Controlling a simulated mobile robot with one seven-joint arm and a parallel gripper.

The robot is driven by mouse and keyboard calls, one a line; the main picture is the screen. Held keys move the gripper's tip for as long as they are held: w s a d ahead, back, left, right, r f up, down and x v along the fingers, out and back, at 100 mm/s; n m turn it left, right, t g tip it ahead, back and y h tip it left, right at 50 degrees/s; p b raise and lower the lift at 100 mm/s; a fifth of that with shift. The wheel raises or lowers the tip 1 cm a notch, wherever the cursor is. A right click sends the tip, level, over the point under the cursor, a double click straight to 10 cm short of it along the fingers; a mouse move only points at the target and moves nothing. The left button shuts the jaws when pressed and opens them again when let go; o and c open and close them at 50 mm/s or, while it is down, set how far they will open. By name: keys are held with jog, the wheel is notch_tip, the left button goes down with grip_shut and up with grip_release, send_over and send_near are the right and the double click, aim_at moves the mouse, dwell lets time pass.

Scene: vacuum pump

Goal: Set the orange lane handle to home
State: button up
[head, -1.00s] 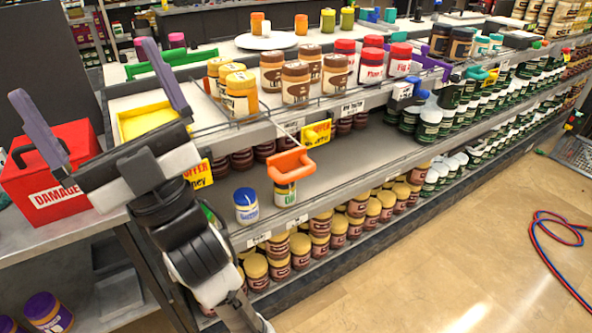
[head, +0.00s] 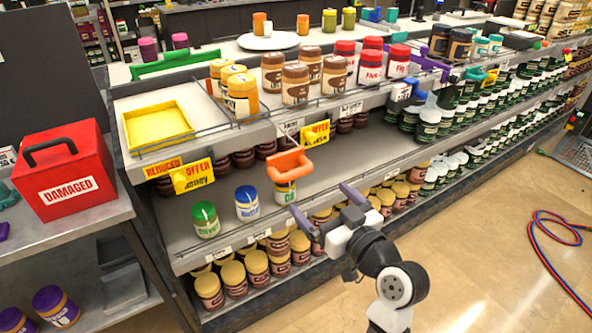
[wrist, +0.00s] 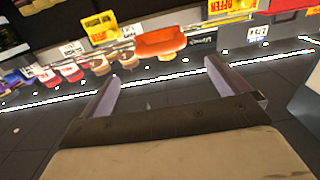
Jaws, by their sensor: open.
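My gripper (head: 325,207) is in front of the shelf, below and to the right of the handle in the head view. Its two purple-grey fingers are spread wide and empty, apart from the handle. In the wrist view the handle appears beyond the gap between the fingertips (wrist: 162,72).
A blue-lidded jar (head: 247,203) and a green-lidded jar (head: 205,219) stand left of the handle. Yellow offer tags (head: 315,134) hang nearby. A blue handle (head: 403,93) is farther right. A red box (head: 65,170) stands left. The floor at right is mostly clear, with a hose (head: 560,240).

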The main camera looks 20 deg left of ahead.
aim_at(298, 176)
jog(key=p+x, duration=0.2)
jog(key=x, duration=0.9)
jog(key=shift+p, duration=0.35)
jog(key=shift+d, duration=0.1)
jog(key=c, duration=1.1)
jog(key=shift+o, duration=0.2)
jog(key=b+x, duration=0.3)
jog(key=x, duration=1)
jog(key=shift+w+a+r, duration=0.1)
jog(key=shift+w+a, duration=0.1)
jog(key=shift+a, duration=0.05)
jog(key=shift+r, duration=0.15)
